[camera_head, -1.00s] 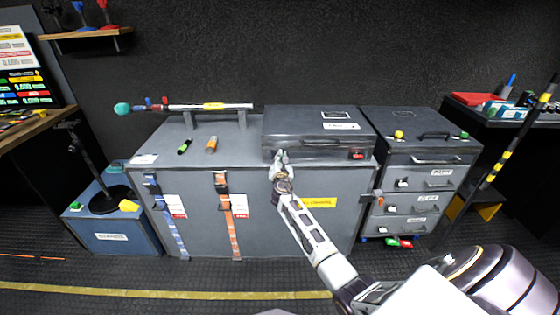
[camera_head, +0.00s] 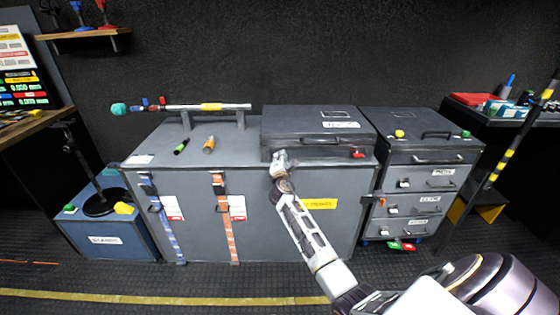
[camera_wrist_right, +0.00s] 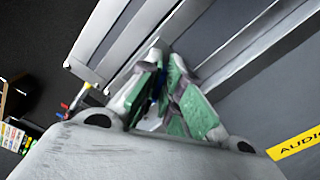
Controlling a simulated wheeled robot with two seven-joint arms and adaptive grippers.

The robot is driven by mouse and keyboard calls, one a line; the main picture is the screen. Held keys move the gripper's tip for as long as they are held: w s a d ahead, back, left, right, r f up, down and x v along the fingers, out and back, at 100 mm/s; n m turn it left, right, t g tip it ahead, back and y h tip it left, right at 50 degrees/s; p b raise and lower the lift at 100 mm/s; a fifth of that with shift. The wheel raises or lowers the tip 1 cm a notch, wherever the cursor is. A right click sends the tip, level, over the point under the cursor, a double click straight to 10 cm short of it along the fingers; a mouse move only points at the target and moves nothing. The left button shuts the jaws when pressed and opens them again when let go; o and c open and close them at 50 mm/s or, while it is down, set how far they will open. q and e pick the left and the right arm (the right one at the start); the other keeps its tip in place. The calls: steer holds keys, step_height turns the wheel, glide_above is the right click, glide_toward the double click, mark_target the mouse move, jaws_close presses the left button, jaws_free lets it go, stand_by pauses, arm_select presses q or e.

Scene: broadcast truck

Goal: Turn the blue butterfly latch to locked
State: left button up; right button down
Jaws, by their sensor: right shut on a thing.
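My right gripper (camera_head: 279,157) is at the front left of the dark case (camera_head: 318,125) that lies on the large grey chest. In the right wrist view its green-padded fingers (camera_wrist_right: 166,82) are nearly together. A sliver of dark blue, the blue butterfly latch (camera_wrist_right: 161,84), shows between them, and the gripper is shut on it. The rest of the latch is hidden by the fingers, so I cannot tell its angle. A red latch (camera_head: 358,154) shows at the front right of the case. My left gripper is not in view.
The grey chest (camera_head: 190,150) carries a green marker (camera_head: 181,146), an orange marker (camera_head: 208,144) and a rod on a stand (camera_head: 205,107). A drawer cabinet (camera_head: 425,158) stands close on the right. The floor in front of the chest is mostly clear.

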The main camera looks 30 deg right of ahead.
arm_select(q)
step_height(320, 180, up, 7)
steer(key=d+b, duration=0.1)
steer(key=b, duration=0.2)
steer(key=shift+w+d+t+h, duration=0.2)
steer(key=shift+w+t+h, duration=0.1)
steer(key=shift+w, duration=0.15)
arm_select(e)
steer(key=m, duration=0.5)
steer(key=shift+d+r+m, duration=0.15)
steer(key=shift+d+m, duration=0.1)
steer(key=shift+m, duration=0.05)
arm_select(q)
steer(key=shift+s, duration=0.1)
arm_select(e)
steer(key=c, duration=1.6)
jaws_free()
steer(key=v, duration=1.2)
steer(key=shift+f, duration=0.35)
